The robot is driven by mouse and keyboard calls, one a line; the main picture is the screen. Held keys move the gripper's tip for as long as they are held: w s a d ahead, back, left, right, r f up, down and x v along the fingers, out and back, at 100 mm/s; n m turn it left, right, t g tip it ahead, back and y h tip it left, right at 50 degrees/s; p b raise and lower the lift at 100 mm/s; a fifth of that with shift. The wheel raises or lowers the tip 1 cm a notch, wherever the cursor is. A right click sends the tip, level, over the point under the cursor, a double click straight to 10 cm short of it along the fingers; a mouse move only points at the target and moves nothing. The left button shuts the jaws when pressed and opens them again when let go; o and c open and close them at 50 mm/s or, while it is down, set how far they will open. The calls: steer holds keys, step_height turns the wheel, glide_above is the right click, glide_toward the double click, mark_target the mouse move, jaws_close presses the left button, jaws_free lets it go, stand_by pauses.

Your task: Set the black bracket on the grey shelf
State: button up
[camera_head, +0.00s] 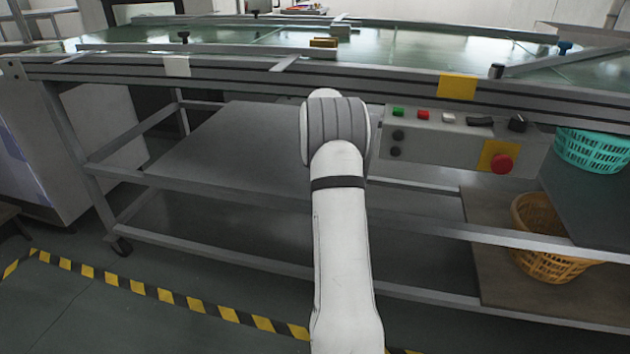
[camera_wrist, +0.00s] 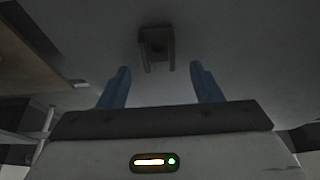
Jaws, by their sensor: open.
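In the wrist view, a small dark bracket (camera_wrist: 156,46) with two prongs rests on a plain grey surface, beyond my fingertips and roughly between their lines. My gripper (camera_wrist: 161,70) has two blue fingers spread wide apart, with nothing between them. The bracket appears clear of both fingers. In the head view, the grey shelf (camera_head: 230,145) lies under the long table, left of my arm, and its visible part is bare. My gripper and the bracket are hidden behind my white arm in the head view.
A control box (camera_head: 440,135) with buttons hangs under the table edge, right of my arm. A teal basket (camera_head: 595,150) and an orange basket (camera_head: 545,240) stand at the right. Table rails (camera_head: 250,212) cross in front of the shelves. A brown board (camera_wrist: 30,65) shows in the wrist view.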

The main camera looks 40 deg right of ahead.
steer(key=s+a+r+n+y+p, duration=0.1)
steer(key=s+a+r+n, duration=0.15)
steer(key=s+a, duration=0.5)
steer(key=s+a+r+n, duration=0.1)
steer(key=s+a+r, duration=0.3)
steer(key=a, duration=0.7)
steer(key=s+a+r+n+y+p, duration=0.1)
steer(key=s+a, duration=0.6)
steer(key=a, duration=0.2)
steer(key=s+a+n+g+y, duration=0.1)
steer(key=s+a+n, duration=0.4)
steer(key=s+a, duration=0.7)
steer(key=s, duration=0.4)
steer(key=shift+r+g, duration=0.4)
steer(key=shift+s+r+n, duration=0.1)
steer(key=shift+n, duration=0.15)
